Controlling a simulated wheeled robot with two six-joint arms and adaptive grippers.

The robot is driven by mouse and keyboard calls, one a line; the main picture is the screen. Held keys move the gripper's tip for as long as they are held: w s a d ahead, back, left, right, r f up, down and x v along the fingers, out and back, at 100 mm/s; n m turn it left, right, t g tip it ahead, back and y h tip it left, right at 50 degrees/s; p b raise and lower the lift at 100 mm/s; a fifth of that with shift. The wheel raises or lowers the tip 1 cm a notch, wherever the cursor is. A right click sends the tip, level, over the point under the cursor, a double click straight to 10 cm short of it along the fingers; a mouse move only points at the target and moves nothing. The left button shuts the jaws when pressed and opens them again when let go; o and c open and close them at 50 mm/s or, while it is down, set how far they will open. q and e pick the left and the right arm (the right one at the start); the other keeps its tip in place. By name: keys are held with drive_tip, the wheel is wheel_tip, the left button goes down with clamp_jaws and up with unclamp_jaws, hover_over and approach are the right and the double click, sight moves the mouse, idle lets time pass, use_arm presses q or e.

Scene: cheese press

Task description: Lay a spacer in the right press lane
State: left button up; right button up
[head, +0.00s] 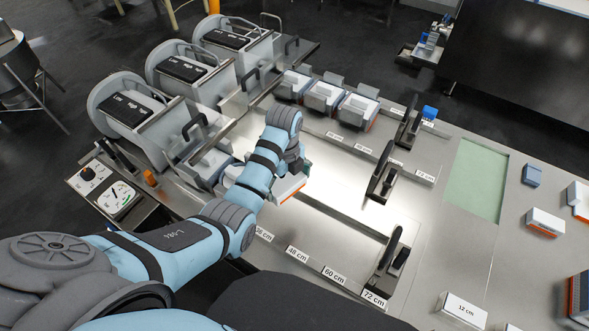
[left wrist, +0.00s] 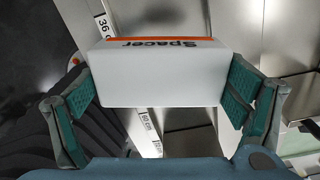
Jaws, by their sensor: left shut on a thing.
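My left gripper (head: 292,165) is shut on a white spacer (head: 289,187) with an orange stripe, over the press bed at the press end. In the left wrist view, the spacer (left wrist: 160,78) sits between the green finger pads, its "Spacer" label showing. The arm hides part of it in the head view, and I cannot tell whether it touches the bed. A grey and white block (head: 206,166) stands left of it, near the closest press. Distance labels such as 60 cm (head: 334,275) run along the lane's near edge. My right gripper is not in view.
Three grey presses (head: 133,120) stand at the left. Several white blocks (head: 325,96) fill the far lane. Dark stops (head: 383,178) stand on the bed's right side. A green mat (head: 477,180) and loose spacers (head: 545,222) lie at the right. A 12 cm block (head: 463,309) lies near front.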

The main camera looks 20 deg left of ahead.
sight(287, 183)
use_arm(q)
drive_tip(key=w+f+n, duration=0.1)
drive_tip(key=f, duration=0.1)
drive_tip(key=w+a+f+n, duration=0.1)
drive_tip(key=shift+w+f+n+p, duration=0.15)
drive_tip(key=shift+f+n+p, duration=0.15)
drive_tip(key=shift+f+p, duration=0.05)
drive_tip(key=f+b, duration=0.3)
drive_tip(key=s+f+b, duration=0.1)
drive_tip(key=f+b, duration=0.5)
drive_tip(key=shift+s+a+b, duration=0.1)
drive_tip(key=shift+s+b, duration=0.05)
drive_tip(key=shift+b, duration=0.2)
drive_tip(key=f+b, duration=0.2)
drive_tip(key=f, duration=0.1)
drive_tip(key=shift+s, duration=0.35)
drive_tip(key=shift+f, duration=0.15)
drive_tip(key=shift+w+f, duration=0.1)
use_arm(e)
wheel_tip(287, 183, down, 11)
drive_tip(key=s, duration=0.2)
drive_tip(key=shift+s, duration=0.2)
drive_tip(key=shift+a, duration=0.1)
use_arm(q)
drive_tip(key=o, duration=1)
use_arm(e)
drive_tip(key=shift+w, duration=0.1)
